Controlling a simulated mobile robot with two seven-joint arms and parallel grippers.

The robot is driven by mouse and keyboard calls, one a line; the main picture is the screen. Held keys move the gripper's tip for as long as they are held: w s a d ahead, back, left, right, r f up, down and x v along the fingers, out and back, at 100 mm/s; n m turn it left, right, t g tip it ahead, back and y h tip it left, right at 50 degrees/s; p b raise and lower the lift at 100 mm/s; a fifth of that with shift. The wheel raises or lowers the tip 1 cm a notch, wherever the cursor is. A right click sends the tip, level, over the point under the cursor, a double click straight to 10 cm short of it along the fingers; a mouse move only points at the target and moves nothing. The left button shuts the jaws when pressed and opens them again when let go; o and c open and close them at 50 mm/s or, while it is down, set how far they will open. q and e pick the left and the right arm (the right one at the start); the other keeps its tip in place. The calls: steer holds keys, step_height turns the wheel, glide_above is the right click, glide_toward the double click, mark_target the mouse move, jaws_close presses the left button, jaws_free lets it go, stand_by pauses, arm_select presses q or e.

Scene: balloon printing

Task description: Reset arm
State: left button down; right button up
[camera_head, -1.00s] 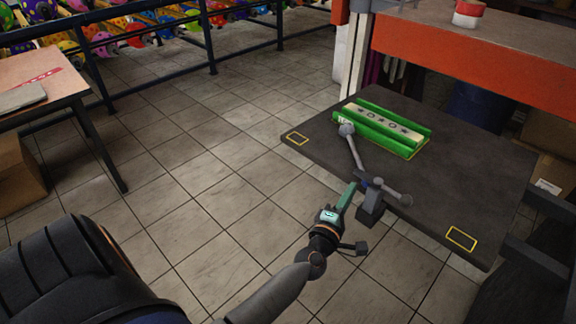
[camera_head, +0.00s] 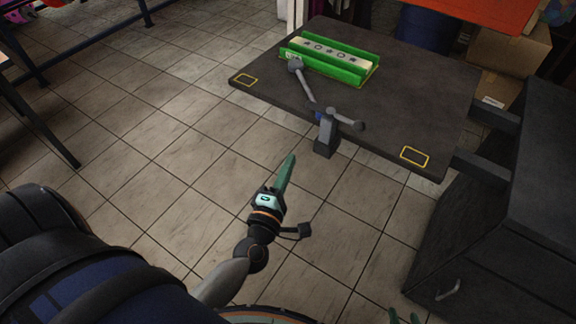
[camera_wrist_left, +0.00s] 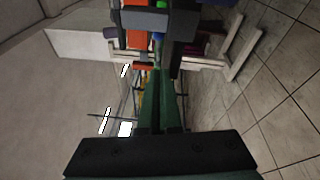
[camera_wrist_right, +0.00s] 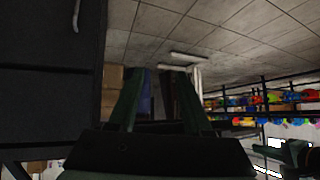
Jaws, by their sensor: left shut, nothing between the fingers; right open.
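My left gripper (camera_head: 290,157) is shut and empty, pointing up over the tiled floor in front of the dark table. Its fingers lie together in the left wrist view (camera_wrist_left: 165,85). The tips show apart from the grey clamp (camera_head: 326,135) at the table's near edge. My right gripper (camera_head: 405,318) shows only as green fingertips at the bottom edge of the head view. In the right wrist view (camera_wrist_right: 158,85) its two fingers stand apart with nothing between them.
The dark table (camera_head: 400,85) holds a green frame (camera_head: 345,73) with a pale patterned strip. A grey lever (camera_head: 302,82) with a round knob lies beside it. A black cabinet (camera_head: 510,190) stands at the right, cardboard boxes (camera_head: 510,55) behind. The tiled floor (camera_head: 150,150) is clear.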

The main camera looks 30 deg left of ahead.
steer(key=shift+w+r, duration=0.15)
stand_by(0.3)
